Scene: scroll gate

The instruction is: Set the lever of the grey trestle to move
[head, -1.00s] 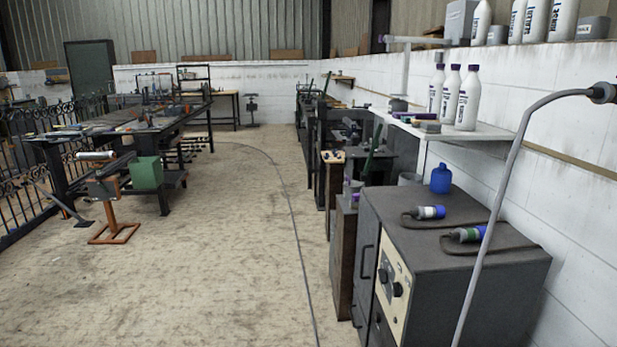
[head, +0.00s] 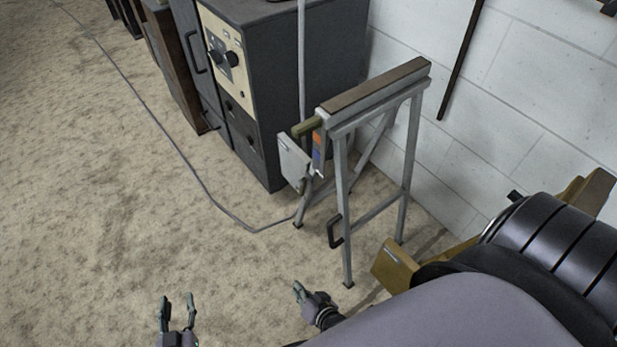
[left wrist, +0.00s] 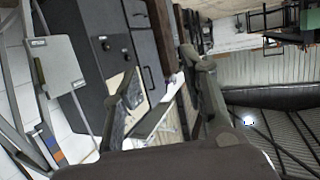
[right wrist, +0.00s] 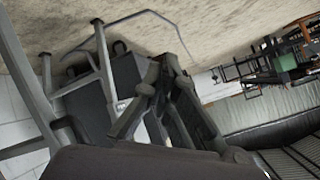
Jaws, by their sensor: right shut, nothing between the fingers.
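The grey trestle (head: 409,140) stands by the wall in the head view, with a brown top. At its left end are an olive handle (head: 306,127), a pale grey plate (head: 293,161) and an orange and blue strip (head: 317,150). I cannot tell the lever's setting. The plate (left wrist: 56,62) shows at the upper left of the left wrist view. The trestle's legs (right wrist: 103,52) show in the right wrist view. My left gripper (head: 177,304) is open and empty, left of the trestle and apart from it. My right gripper (head: 299,289) is shut and empty, nearer the trestle, not touching it.
A dark grey cabinet (head: 268,95) with a dial panel stands just behind the trestle. A cable (head: 185,165) crosses the floor to the left. A black roller machine (head: 545,245) with yellowish parts stands at the right. The floor at left is open.

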